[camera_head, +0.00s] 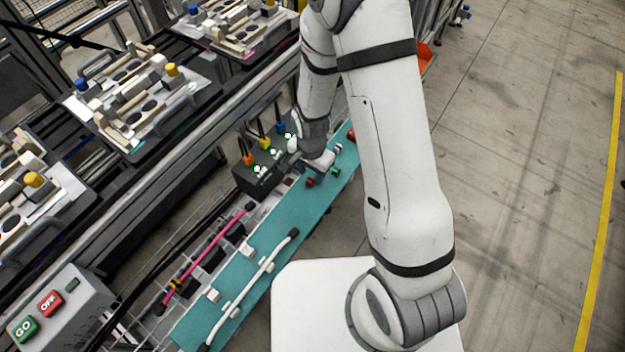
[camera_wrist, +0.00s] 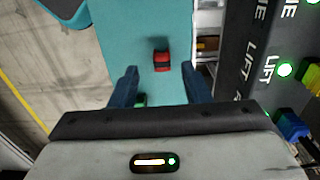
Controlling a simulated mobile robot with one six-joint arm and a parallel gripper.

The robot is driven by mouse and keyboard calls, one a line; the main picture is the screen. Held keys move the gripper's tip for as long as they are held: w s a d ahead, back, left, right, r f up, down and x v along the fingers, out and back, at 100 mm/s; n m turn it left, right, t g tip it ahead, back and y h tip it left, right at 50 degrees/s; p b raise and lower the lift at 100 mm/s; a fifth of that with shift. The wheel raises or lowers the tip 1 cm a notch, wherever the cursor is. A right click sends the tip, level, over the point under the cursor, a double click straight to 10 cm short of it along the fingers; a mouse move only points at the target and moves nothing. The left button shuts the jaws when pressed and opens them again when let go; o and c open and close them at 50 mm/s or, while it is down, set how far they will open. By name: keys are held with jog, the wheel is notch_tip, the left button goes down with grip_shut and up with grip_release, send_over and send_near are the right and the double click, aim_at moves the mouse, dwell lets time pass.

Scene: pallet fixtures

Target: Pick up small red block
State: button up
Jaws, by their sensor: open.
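A small red block (camera_wrist: 161,60) with a dark band lies on the teal surface, just beyond and between my fingertips in the wrist view. In the head view, a red piece (camera_head: 310,182) lies on the same teal strip (camera_head: 262,232), beside my gripper. My gripper (camera_wrist: 160,73) has two blue fingers, spread apart with nothing held between them. In the head view my gripper (camera_head: 313,169) hangs low over the strip, partly hidden by the wrist. A green piece (camera_wrist: 142,99) shows partly by the left finger.
A dark control box (camera_head: 262,172) with lit green buttons and colored plugs stands close beside the strip. A green piece (camera_head: 335,171) and another red piece (camera_head: 350,134) lie nearby. A white-handled rod (camera_head: 250,290) lies along the strip's near end. Pallet fixtures (camera_head: 135,100) stand left.

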aim_at(311, 182)
jog(key=shift+a+f, duration=0.1)
jog(key=shift+f, duration=1.3)
grip_shut()
